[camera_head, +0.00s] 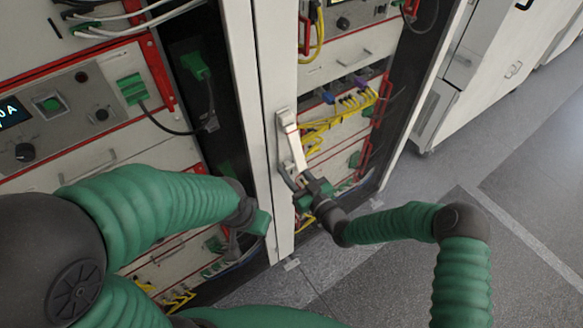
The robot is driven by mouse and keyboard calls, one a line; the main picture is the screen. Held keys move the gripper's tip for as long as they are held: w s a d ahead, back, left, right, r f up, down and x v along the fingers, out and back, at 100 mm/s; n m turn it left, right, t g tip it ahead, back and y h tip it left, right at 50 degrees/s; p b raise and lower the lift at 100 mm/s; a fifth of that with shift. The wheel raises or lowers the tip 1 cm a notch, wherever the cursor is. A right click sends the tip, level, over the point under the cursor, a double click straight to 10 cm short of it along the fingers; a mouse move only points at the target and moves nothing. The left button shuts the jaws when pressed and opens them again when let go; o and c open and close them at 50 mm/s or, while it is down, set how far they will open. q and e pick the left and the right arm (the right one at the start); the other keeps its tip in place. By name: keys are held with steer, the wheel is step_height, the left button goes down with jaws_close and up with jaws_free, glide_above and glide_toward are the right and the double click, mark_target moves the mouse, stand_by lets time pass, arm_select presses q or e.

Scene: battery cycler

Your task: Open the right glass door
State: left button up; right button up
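The right glass door shows as a tall white frame (272,62) in the middle of the camera_head view, with the rack's contents visible to its right. A silver lever handle (290,140) sits on this frame and slants down to the right. My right gripper (299,180) is at the lower end of the handle, its fingers overlapping it in the picture. I cannot tell whether they are closed on it. My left gripper (257,222) is lower, just left of the white frame. Its fingers are too dark and small to read, and no object shows in it.
Left of the frame stands a rack with red-edged panels (98,90), cables and a small display. Right of it are yellow cables (345,110) and red handles. White cabinets (505,50) stand at the upper right. The grey floor (400,275) at the lower right is clear.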

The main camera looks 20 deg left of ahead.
steer(key=shift+w, duration=0.1)
jaws_close()
stand_by(1.4)
